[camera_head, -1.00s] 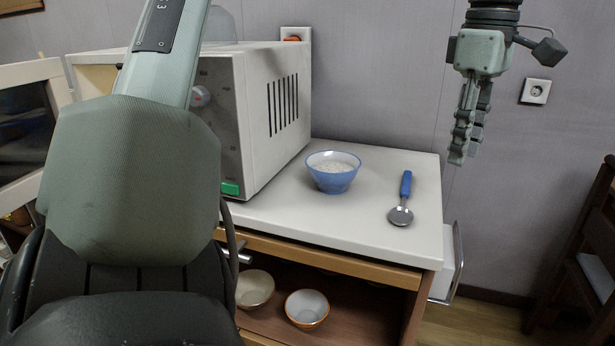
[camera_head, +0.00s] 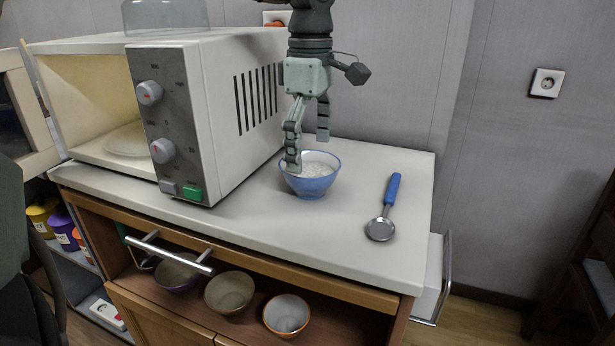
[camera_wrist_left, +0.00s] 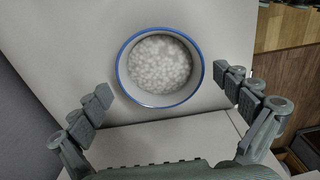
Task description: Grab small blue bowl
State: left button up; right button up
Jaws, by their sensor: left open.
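The small blue bowl (camera_head: 313,188) stands upright on the white counter beside the microwave. It holds a white, grainy filling and shows from above in the left wrist view (camera_wrist_left: 197,87). My left gripper (camera_head: 307,150) is open and points down at the bowl. In the head view one finger overlaps the bowl's left side and the other shows behind its far rim. In the left wrist view the fingertips (camera_wrist_left: 170,92) are on either side of the bowl, with small gaps to it. My right gripper is not in view.
The microwave (camera_head: 225,110) stands close left of the bowl with its door open. A blue-handled spoon (camera_head: 385,208) lies to the right. Bowls, including an orange-rimmed one (camera_head: 286,316), sit on the shelf below. The counter front (camera_head: 300,240) is clear.

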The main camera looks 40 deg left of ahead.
pick_arm(q)
jog(key=shift+f, duration=0.75)
jog(key=c, duration=1.4)
jog(key=shift+o, duration=0.2)
jog(key=shift+r, duration=0.1)
